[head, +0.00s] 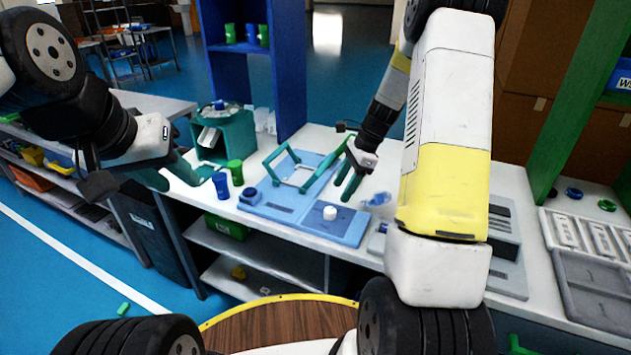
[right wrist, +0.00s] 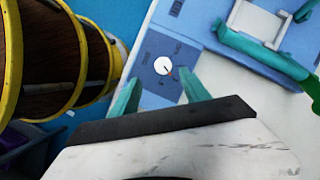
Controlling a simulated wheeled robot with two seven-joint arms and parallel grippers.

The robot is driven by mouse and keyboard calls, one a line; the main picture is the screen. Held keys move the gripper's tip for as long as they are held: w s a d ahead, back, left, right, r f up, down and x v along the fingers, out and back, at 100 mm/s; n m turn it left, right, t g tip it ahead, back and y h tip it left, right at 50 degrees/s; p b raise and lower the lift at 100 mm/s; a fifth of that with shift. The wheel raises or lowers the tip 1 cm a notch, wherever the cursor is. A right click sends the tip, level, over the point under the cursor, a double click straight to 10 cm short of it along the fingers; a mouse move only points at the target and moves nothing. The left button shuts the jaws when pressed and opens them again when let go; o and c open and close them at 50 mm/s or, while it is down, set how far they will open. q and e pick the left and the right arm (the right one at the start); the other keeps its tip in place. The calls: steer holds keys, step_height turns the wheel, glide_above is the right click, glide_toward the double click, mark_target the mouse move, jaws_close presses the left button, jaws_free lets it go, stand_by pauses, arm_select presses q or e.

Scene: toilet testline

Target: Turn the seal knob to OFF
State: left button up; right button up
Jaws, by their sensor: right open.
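The seal knob (head: 330,213) is a small round white knob on a darker blue panel at the front right of a light blue board (head: 283,215). In the right wrist view the knob (right wrist: 163,65) shows a short dark pointer mark toward its lower right; labels around it are too small to read. My right gripper (head: 345,190) is open and empty, above the board near the knob. In its wrist view its teal fingers (right wrist: 160,92) are apart, with the knob just beyond them. My left gripper (head: 182,184) is open and empty, left of the board near the cups.
A teal hinged frame (head: 290,168) stands on the board behind the knob. A blue cup (head: 221,186) and a green cup (head: 236,172) stand left of the board. A grey tray (head: 590,290) lies at the right. A blue shelf rises behind the bench.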

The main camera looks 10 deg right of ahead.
mark_target(330, 210)
steer(key=x, duration=0.8)
steer(key=shift+w+f, duration=0.25)
steer(key=shift+w, duration=0.05)
jaws_close()
